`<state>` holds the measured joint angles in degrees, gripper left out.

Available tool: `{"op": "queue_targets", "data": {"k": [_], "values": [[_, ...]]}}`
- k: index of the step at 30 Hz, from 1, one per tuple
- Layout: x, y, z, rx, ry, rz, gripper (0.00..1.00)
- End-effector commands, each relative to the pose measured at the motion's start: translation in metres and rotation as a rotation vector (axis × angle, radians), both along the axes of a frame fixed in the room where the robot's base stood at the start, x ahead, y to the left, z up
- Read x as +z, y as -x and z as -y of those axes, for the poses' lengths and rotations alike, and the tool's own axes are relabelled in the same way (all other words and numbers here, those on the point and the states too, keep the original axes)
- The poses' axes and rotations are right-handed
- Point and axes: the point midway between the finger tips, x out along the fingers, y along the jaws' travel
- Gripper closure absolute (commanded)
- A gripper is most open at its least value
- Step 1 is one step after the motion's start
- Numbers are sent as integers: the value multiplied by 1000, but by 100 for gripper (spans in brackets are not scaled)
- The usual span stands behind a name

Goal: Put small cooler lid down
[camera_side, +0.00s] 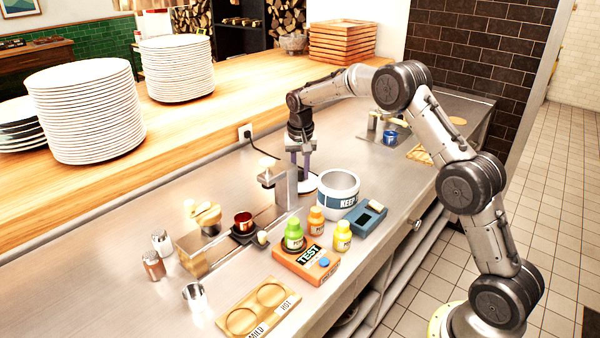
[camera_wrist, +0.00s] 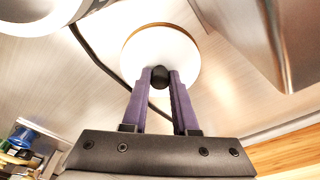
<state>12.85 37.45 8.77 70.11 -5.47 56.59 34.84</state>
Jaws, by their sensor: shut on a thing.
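The small cooler lid (camera_wrist: 160,45) is a white disc with a black knob in the wrist view. My gripper (camera_wrist: 161,78) has its two purple fingers shut on the knob from both sides. In the side view my gripper (camera_side: 304,172) points down behind the white cooler marked KEEP (camera_side: 338,192). The lid (camera_side: 312,184) shows there as a white edge, low over the steel counter and partly hidden by the metal stand and the cooler. I cannot tell whether it touches the counter. The cooler is open on top.
A metal stand (camera_side: 285,188) is close left of the lid. A black cord (camera_wrist: 95,60) runs on the counter beneath it. Bottles (camera_side: 316,220), a TEST box (camera_side: 306,262) and a blue tray (camera_side: 365,217) stand in front. Stacked plates (camera_side: 85,110) are on the wooden ledge.

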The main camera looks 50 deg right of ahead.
Motion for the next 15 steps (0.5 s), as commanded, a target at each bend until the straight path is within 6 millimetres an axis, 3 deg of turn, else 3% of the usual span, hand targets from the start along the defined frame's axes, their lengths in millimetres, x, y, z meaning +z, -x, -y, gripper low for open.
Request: {"op": "queue_targets", "data": {"k": [14,15], "values": [[-7,0,0,0,1,2,100],[-7,0,0,0,1,2,67]]}}
